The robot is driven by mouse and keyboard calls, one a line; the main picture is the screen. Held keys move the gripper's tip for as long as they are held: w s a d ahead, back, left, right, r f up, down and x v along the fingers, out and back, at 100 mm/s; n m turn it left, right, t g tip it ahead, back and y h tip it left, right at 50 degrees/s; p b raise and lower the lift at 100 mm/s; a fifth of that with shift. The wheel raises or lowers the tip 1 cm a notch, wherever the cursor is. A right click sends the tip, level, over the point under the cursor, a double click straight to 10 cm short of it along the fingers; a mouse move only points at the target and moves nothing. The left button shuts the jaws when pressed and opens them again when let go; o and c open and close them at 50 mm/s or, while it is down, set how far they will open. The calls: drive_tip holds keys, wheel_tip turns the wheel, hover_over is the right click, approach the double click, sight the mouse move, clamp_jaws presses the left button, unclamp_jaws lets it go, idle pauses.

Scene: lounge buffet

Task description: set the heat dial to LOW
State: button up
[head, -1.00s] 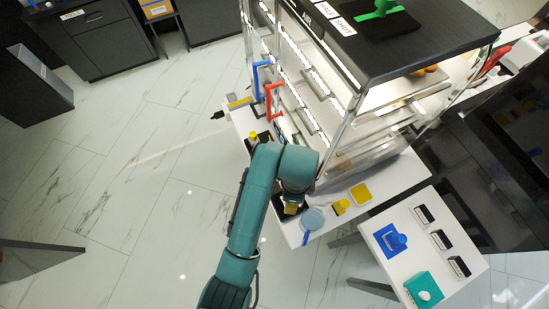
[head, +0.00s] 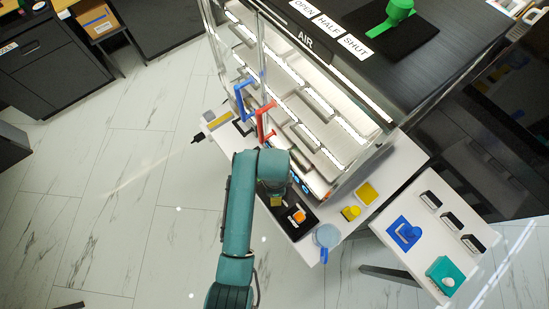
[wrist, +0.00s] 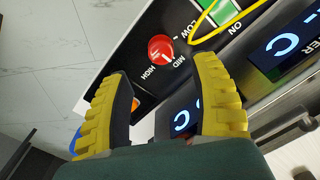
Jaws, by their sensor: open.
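The heat dial is a round red knob (wrist: 160,48) on a black panel in the wrist view. White labels LOW, MID and HIGH stand around its right and lower side. A pale mark shows on its lower right, roughly toward MID; its exact setting is hard to read. My gripper (wrist: 165,68) is open, its yellow ribbed fingers spread on either side, with the dial beyond the gap between the tips. They look apart from it. In the head view, my gripper (head: 277,200) is mostly hidden under my arm, which also hides the dial.
A green ON switch (wrist: 222,12) ringed in yellow and blue-lit displays (wrist: 285,42) sit beside the dial. An orange knob (head: 297,215) is on a black plate near the counter edge. Red (head: 265,122) and blue (head: 243,100) handles stand on the glass cabinet front.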

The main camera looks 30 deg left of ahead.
wheel_tip(320, 180, down, 7)
drive_tip(key=shift+r+b, duration=0.1)
drive_tip(key=shift+b, duration=0.3)
clamp_jaws()
